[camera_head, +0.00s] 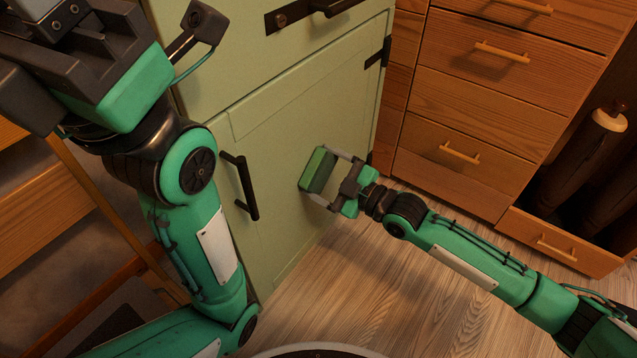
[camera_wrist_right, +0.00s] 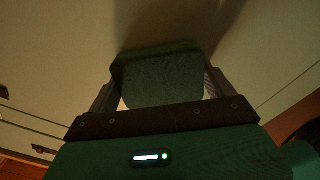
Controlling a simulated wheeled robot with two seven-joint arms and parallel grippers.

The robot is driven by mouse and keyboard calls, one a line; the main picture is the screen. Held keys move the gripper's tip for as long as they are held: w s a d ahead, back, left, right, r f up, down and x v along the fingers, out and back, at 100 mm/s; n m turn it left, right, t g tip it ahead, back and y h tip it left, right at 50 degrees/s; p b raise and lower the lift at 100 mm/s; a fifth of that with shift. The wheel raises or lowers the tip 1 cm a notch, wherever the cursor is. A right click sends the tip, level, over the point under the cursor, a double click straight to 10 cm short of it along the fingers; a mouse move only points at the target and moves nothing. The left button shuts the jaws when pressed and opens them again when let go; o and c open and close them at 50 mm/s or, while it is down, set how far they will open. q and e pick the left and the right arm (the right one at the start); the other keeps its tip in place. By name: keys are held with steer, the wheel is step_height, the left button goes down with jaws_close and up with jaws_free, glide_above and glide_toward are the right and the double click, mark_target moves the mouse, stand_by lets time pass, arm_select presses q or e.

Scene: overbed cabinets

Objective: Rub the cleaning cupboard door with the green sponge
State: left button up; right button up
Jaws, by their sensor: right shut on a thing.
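The green sponge (camera_head: 318,170) is held upright between the fingers of my right gripper (camera_head: 341,178), which is shut on it. The sponge is at or very close to the pale green cupboard door (camera_head: 285,125), right of its black handle; I cannot tell whether it touches. In the right wrist view the sponge (camera_wrist_right: 160,78) sits between the fingertips, in front of the pale door surface (camera_wrist_right: 60,50), with a shadow above it. My left arm rises at the left of the head view, with what looks like its gripper end (camera_head: 95,65) at the top left; its jaws cannot be made out.
The black door handle (camera_head: 240,186) sticks out left of the sponge. A black hinge (camera_head: 378,52) is at the door's right edge. Wooden floor (camera_head: 390,300) is clear in front.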

mark_target(313, 186)
steer(key=shift+w+d+b, duration=0.5)
steer(key=shift+w+d, duration=0.25)
steer(key=shift+w, duration=0.25)
steer(key=shift+w+d+f+b, duration=0.15)
steer(key=shift+w+d+b, duration=0.6)
steer(key=shift+w+b, duration=0.3)
steer(key=p, duration=0.1)
steer(key=s+a+p, duration=0.1)
steer(key=p, duration=0.1)
steer(key=shift+s+a+r, duration=0.15)
steer(key=shift+s+r, duration=0.05)
steer(key=shift+r, duration=0.15)
steer(key=shift+s+a+f+p, duration=0.15)
steer(key=shift+s+a+p, duration=0.4)
steer(key=shift+s+p, duration=0.2)
steer(key=shift+s+a+p, duration=0.65)
steer(key=shift+s+p, duration=0.2)
steer(key=shift+p, duration=0.35)
steer(key=shift+s+a+p, duration=0.55)
steer(key=shift+s+p, duration=0.1)
steer(key=shift+s, duration=0.1)
steer(key=shift+s+a+p, duration=0.45)
steer(key=shift+s+p, duration=0.25)
steer(key=shift+p, duration=0.2)
steer(key=shift+s+a+p, duration=0.65)
steer(key=shift+s+p, duration=0.1)
steer(key=shift+s, duration=0.15)
steer(key=shift+d, duration=0.15)
